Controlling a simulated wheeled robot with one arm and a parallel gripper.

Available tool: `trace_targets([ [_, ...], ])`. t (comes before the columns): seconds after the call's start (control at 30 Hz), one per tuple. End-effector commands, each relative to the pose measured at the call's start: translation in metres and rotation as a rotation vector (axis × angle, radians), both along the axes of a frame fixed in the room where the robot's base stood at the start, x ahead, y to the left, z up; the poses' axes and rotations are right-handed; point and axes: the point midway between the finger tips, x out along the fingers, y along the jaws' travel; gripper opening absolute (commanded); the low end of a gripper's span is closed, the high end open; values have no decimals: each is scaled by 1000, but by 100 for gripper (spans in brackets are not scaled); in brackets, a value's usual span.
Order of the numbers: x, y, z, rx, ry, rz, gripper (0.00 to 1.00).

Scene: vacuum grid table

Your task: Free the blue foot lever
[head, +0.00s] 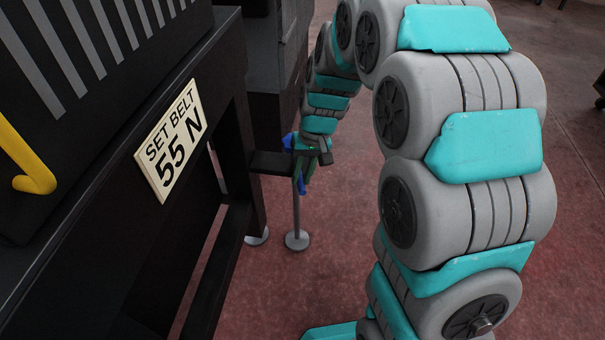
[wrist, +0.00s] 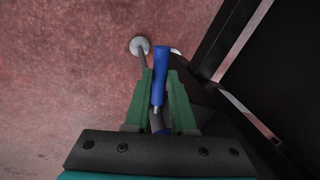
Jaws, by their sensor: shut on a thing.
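The blue foot lever (wrist: 160,72) shows in the wrist view as a blue rod between the two green fingers of my gripper (wrist: 163,84). Its far end sticks out past the fingertips, and a thin metal pin shows at its near end. My gripper is shut on this blue rod. In the head view my gripper (head: 305,176) is small and far down beside the black machine frame. Small blue parts of the lever (head: 301,186) show there at the fingers. The lever's mount is mostly hidden by my gripper and a dark bracket.
The black machine frame (head: 235,165) with a "SET BELT 55 N" sign (head: 171,138) stands on the left. A yellow handle (head: 32,165) is at the far left. A thin post with a round grey foot (head: 297,240) stands under my gripper. Reddish floor (head: 320,285) is open in front.

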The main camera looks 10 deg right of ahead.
Motion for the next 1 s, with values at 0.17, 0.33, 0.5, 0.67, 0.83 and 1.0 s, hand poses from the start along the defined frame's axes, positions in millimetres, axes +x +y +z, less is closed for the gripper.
trace_targets([
  [0.17, 1, 1, 1, 2, -3, -1, 34],
  [0.33, 1, 1, 0, 2, -2, 0, 53],
  [0.5, 0, 0, 0, 1, -1, 1, 53],
  [0.67, 1, 0, 2, 1, -2, 1, 53],
  [0.83, 1, -3, 16, 1, -2, 0, 53],
  [1.0, 1, -8, 42, 1, -4, 0, 53],
])
